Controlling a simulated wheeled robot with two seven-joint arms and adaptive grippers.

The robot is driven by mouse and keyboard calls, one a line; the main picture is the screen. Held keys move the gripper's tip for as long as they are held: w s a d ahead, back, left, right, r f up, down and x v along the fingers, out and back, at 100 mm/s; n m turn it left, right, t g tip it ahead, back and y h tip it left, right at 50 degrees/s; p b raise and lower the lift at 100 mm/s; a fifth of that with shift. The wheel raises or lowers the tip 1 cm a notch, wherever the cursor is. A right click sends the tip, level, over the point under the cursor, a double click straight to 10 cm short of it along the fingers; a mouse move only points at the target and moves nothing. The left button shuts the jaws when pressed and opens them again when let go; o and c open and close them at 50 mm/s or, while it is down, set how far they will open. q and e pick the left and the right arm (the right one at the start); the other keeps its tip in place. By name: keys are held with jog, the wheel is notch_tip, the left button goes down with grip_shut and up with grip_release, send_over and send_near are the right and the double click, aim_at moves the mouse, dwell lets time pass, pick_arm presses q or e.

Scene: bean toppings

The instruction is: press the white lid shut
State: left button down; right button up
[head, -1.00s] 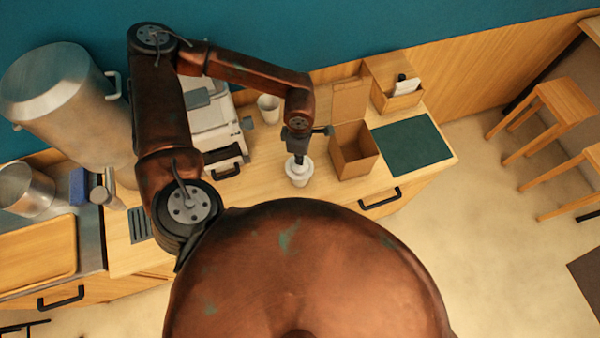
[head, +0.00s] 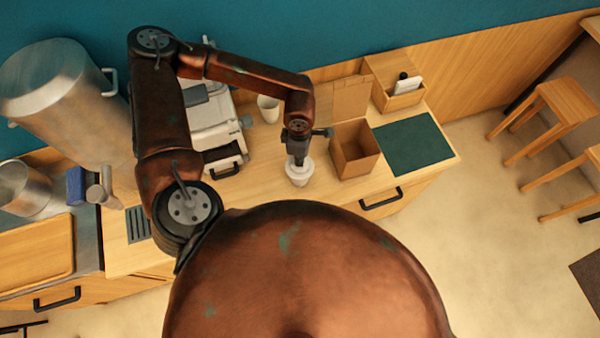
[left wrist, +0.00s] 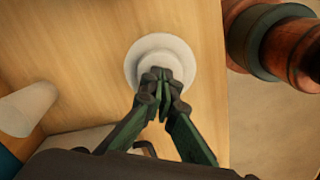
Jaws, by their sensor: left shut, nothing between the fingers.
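The white lid (left wrist: 147,50) is round and sits on top of a white cup (head: 298,182) on the wooden counter. In the head view the white lid (head: 300,170) shows around the fingertips. My left gripper (head: 299,162) points down onto the middle of the lid. In the left wrist view the left gripper (left wrist: 161,77) has its fingers together, with nothing between them, and covers the lid's near middle part. I cannot tell whether the lid sits flush on the rim. My right gripper is not in view.
An open cardboard box (head: 354,150) stands just right of the cup, and a dark green mat (head: 412,146) lies beyond it. Another white cup (head: 268,108) stands behind, near a white machine (head: 212,125). The counter's front edge is close to the lidded cup.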

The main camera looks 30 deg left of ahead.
pick_arm(q)
jog(key=shift+r, duration=0.1)
jog(key=shift+r+p, duration=1.35)
jog(key=shift+r, duration=1)
